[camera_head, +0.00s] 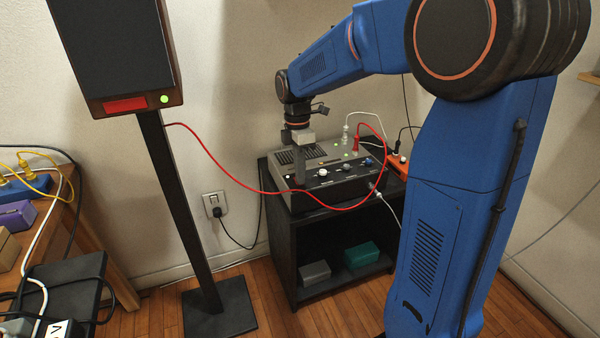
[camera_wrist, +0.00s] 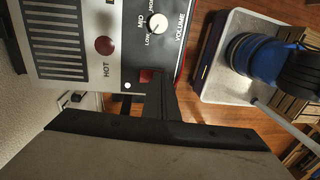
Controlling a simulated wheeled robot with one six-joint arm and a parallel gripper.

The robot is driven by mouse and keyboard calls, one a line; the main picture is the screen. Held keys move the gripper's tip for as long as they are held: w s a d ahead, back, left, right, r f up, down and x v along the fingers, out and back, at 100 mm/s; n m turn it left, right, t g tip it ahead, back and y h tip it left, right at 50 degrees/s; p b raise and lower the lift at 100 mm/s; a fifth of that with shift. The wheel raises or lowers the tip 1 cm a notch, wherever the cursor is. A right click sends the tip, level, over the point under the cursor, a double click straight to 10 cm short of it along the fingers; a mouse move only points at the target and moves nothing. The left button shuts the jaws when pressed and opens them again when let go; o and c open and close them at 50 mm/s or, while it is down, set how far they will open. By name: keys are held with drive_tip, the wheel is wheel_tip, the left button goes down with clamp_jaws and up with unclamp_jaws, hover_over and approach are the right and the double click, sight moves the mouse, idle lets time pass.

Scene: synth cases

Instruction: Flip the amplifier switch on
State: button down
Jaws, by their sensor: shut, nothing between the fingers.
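The amplifier (camera_head: 345,190) is a grey and black box with knobs along its front, on top of a black cabinet. My gripper (camera_head: 299,182) points down at the left end of its front panel. In the wrist view, my gripper (camera_wrist: 156,95) is shut, its dark fingers over the panel edge beside a small red part (camera_wrist: 147,75). This may be the switch; the fingers partly hide it, so its position and any contact are unclear. A white volume knob (camera_wrist: 157,24), a dark red round part (camera_wrist: 104,45) marked HOT and a small white dot (camera_wrist: 127,85) lie nearby.
The black cabinet (camera_head: 281,235) holds a grey box (camera_head: 314,273) and a teal box (camera_head: 361,256) below. A red cable (camera_head: 232,178) hangs from the speaker (camera_head: 115,50) across the amplifier's front. An orange power strip (camera_head: 397,165) is at right. Open floor lies left of the cabinet.

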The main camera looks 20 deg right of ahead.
drive_tip(key=shift+w, duration=0.1)
drive_tip(key=shift+w+r, duration=0.1)
drive_tip(key=shift+w, duration=0.6)
drive_tip(key=shift+a+r, duration=0.1)
drive_tip(key=shift+r, duration=0.4)
wheel_tip(320, 180, up, 13)
drive_tip(key=w, duration=0.1)
drive_tip(key=shift+w, duration=0.35)
drive_tip(key=shift+s, duration=0.15)
